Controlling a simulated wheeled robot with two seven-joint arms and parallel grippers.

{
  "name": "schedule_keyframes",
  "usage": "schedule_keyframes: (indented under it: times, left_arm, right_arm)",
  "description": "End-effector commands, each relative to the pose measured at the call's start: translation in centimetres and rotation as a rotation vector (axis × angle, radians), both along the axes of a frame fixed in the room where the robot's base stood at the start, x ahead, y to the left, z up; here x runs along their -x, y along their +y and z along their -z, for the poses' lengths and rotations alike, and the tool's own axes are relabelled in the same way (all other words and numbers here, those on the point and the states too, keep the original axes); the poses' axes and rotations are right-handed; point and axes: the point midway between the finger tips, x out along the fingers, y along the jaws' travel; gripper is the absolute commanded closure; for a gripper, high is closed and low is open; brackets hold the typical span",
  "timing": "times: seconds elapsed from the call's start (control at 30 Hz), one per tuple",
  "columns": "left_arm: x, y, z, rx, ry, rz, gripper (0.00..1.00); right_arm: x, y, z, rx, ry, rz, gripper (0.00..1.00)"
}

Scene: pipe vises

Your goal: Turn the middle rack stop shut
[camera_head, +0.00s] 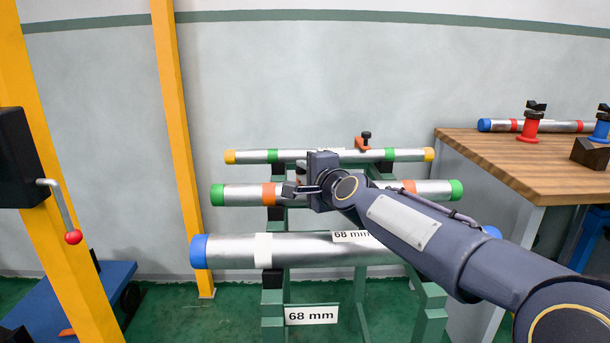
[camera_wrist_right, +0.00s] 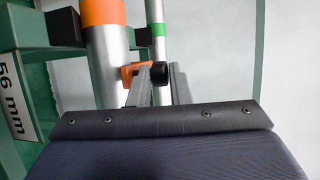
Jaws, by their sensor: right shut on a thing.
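The middle pipe (camera_head: 240,194), silver with green ends and orange bands, lies on the green rack (camera_head: 272,310). It also shows in the right wrist view (camera_wrist_right: 107,60) with an orange band. My right gripper (camera_head: 291,189) is at this pipe, left of its middle. In the right wrist view its fingers (camera_wrist_right: 160,88) are shut on the black knob of the middle rack stop, whose orange part (camera_wrist_right: 128,73) shows against the pipe. In the head view my gripper hides this stop. My left gripper is not in view.
The back pipe (camera_head: 320,155) has its own orange stop with a black knob (camera_head: 366,138). The front pipe (camera_head: 300,249) has blue ends. A wooden table (camera_head: 480,155) stands at the right. A lever with a red ball (camera_head: 73,237) hangs on the yellow post at the left.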

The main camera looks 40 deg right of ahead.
Motion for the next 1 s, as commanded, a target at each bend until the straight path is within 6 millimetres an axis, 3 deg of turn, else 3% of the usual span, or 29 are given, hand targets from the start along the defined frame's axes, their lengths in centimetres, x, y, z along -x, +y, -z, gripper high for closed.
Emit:
schedule_keyframes:
  times: [0.17,0.2,0.23,0.57,1.0]
  left_arm:
    - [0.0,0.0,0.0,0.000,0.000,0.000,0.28]
    - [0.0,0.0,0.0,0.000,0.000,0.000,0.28]
    - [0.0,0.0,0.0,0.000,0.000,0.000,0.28]
    - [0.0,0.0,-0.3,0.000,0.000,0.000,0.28]
    - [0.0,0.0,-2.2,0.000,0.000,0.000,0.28]
  right_arm:
    - [0.0,0.1,0.5,-0.008,0.010,-0.004,1.00]
    - [0.0,0.1,0.5,-0.008,0.010,-0.005,0.77]
    - [0.0,0.1,0.5,-0.007,0.010,-0.005,0.74]
    - [0.6,0.2,0.0,-0.004,0.004,-0.002,0.74]
    - [6.8,2.1,-0.9,-0.005,0.006,-0.001,0.74]
